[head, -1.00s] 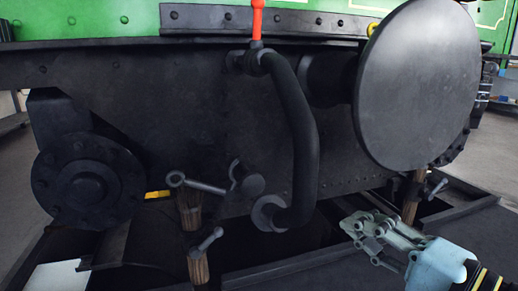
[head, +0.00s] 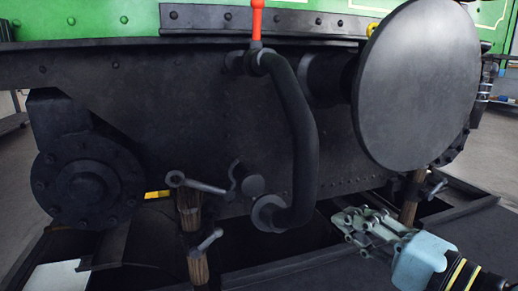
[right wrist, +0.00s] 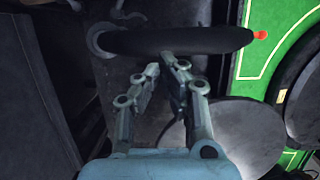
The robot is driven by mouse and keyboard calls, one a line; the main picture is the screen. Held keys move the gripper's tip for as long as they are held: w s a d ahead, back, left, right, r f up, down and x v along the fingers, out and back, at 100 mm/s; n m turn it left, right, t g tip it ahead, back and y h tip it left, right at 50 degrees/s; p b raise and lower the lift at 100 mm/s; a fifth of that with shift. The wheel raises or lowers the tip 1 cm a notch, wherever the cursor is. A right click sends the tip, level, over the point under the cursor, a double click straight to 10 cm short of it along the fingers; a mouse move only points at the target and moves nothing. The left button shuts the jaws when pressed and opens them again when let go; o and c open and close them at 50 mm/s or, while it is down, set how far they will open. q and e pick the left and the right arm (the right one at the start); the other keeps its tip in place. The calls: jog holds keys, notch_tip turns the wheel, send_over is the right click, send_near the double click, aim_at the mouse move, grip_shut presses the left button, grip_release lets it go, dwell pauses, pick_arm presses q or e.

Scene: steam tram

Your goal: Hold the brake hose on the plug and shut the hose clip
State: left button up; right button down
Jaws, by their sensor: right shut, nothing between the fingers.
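The black brake hose (head: 305,130) hangs from a pipe under a red handle and bends left at its lower end. That end has a round grey fitting (head: 268,212). A round stub (head: 252,186), perhaps the plug, sits just above it, apart from it. A hooked grey piece (head: 234,172) and an eye-ended bar (head: 198,185) are beside the stub; I cannot tell which is the clip. My right gripper (head: 345,222) is shut and empty, low and right of the hose. In the right wrist view the hose (right wrist: 180,40) crosses just beyond its fingertips (right wrist: 168,64). My left gripper is out of view.
A large round buffer (head: 418,85) stands out at right, above my right gripper. A bolted round housing (head: 88,192) is at left. The red handle (head: 257,20) stands above the hose.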

jog(key=shift+w, duration=0.15)
dwell(0.5)
jog(key=shift+w+a+f, duration=0.15)
jog(key=shift+w+a, duration=0.05)
jog(key=shift+w, duration=0.3)
jog(key=shift+w+a+f, duration=0.15)
jog(key=shift+w, duration=0.3)
jog(key=shift+w, duration=0.1)
jog(key=shift+w+a+f, duration=0.15)
jog(key=shift+w+a, duration=0.05)
jog(key=shift+w, duration=0.3)
jog(key=shift+w+a+f, duration=0.1)
jog(key=shift+w+a, duration=0.05)
jog(key=shift+w, duration=0.3)
jog(key=shift+w, duration=0.1)
jog(key=shift+w+a+f, duration=0.1)
jog(key=shift+w+a, duration=0.05)
jog(key=shift+w, duration=0.35)
jog(key=shift+w+a+f, duration=0.1)
jog(key=shift+w+a, duration=0.05)
jog(key=shift+w, duration=0.4)
